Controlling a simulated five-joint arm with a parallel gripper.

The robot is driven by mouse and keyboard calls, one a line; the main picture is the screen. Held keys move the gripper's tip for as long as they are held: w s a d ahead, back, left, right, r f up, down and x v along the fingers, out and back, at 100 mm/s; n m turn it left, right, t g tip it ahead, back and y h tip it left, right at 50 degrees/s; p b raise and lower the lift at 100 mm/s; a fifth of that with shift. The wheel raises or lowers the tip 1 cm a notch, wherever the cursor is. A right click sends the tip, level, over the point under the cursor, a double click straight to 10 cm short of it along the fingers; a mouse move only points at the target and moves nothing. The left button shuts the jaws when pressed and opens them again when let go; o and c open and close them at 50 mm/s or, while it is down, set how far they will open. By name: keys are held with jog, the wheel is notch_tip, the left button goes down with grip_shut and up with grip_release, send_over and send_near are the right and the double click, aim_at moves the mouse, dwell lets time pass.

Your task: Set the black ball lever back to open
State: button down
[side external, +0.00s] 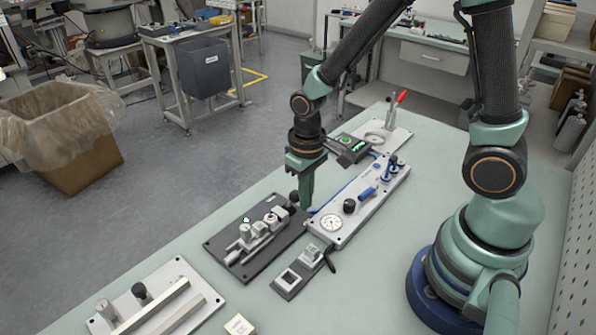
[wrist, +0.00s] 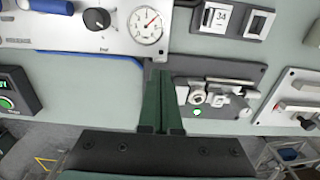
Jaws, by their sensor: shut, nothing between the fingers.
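My gripper (side external: 306,206) is shut and empty, pointing down. Its closed fingers (wrist: 158,68) also show in the wrist view. The tips are at the right end of a dark plate (side external: 222,258) that carries a metal mechanism (side external: 256,234). A small black ball (side external: 293,196) shows at that end, just left of my fingers; I cannot tell if they touch. In the wrist view, the dark plate (wrist: 228,68) lies right of my fingers, and the ball is not clearly seen. The lever's arm and exact angle are too small to read.
A white panel (side external: 331,228) with a dial and black knob (side external: 349,205) lies right of my fingers. A small plate with two square fittings (side external: 288,279) is in front, with a black handle (side external: 330,262). A white plate with bars (side external: 180,265) lies front left. Bare tabletop lies between.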

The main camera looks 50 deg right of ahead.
jog(key=shift+w+r, duration=0.2)
jog(key=shift+w, duration=1.9)
jog(key=shift+s, duration=0.2)
